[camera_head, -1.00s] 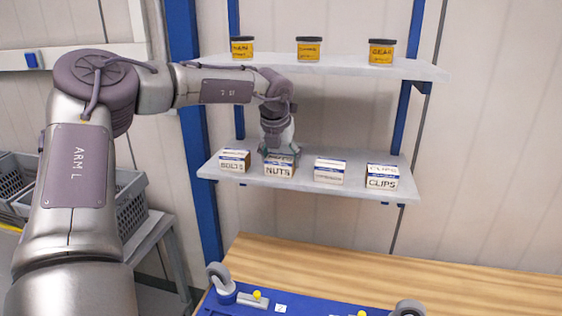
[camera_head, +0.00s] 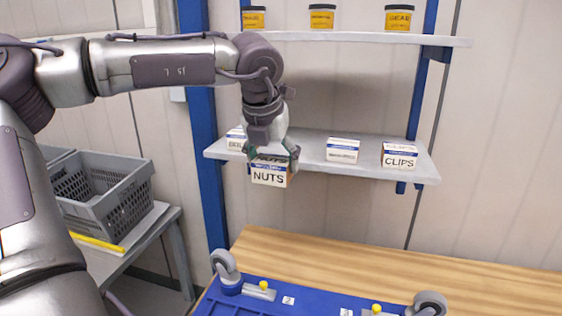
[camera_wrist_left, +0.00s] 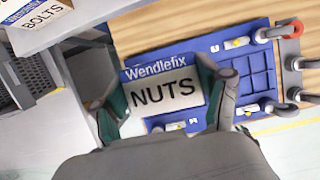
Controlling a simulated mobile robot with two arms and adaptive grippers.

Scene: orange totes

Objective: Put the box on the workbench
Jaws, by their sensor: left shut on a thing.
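My left gripper (camera_head: 270,150) is shut on the white and blue NUTS box (camera_head: 269,178). It holds the box in front of the lower shelf's front edge, clear of the shelf. In the left wrist view the NUTS box (camera_wrist_left: 165,93) sits between the two fingers (camera_wrist_left: 165,95), with its label showing. The wooden workbench (camera_head: 330,255) lies below and in front of the shelf. Its top also shows in the left wrist view (camera_wrist_left: 150,35). My right gripper is not in view.
The lower shelf (camera_head: 310,146) holds the BOLTS box (camera_head: 236,140), a box with unreadable lettering (camera_head: 342,150) and the CLIPS box (camera_head: 399,156). Jars stand on the upper shelf (camera_head: 350,38). A blue wheeled dolly (camera_head: 320,295) lies at the workbench front. Grey crates (camera_head: 105,190) stand left.

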